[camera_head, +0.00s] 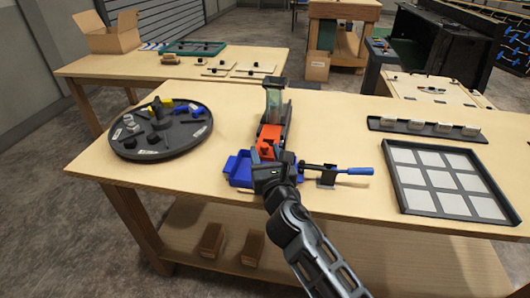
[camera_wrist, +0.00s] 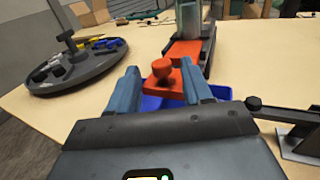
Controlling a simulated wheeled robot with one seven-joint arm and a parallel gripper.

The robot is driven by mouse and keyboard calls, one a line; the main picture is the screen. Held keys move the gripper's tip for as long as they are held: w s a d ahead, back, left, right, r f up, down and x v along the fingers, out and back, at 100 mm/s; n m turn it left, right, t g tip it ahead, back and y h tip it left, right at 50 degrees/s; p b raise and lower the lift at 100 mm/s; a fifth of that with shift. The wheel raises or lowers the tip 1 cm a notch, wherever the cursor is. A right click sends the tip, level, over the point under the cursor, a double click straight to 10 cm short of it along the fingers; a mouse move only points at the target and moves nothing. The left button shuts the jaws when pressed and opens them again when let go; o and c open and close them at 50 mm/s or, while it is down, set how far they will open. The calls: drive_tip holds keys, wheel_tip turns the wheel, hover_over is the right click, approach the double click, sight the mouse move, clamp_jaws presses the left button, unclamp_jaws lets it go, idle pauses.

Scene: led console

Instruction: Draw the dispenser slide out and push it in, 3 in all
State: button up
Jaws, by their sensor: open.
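The dispenser (camera_head: 274,100) stands near the middle of the table, a clear upright column on a dark base. Its orange-red slide (camera_head: 269,134) sticks out toward me. In the wrist view the slide (camera_wrist: 186,50) ends in a round knob (camera_wrist: 162,70). My gripper (camera_head: 268,165) is at the front end of the slide. In the wrist view my gripper (camera_wrist: 162,88) is open, with one finger on each side of the knob and gaps visible. A blue tray (camera_head: 238,170) sits below the slide's front end, partly hidden by my gripper.
A round dark tray (camera_head: 160,147) with several coloured parts lies left. A blue-handled tool (camera_head: 345,170) rests on a small stand just right of my gripper. A white-celled grid tray (camera_head: 440,178) and a dark rail (camera_head: 425,128) lie farther right.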

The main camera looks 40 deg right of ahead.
drive_tip(key=b+v, duration=0.1)
drive_tip(key=v, duration=0.6)
drive_tip(key=shift+w, duration=0.1)
drive_tip(key=shift+c, duration=0.5)
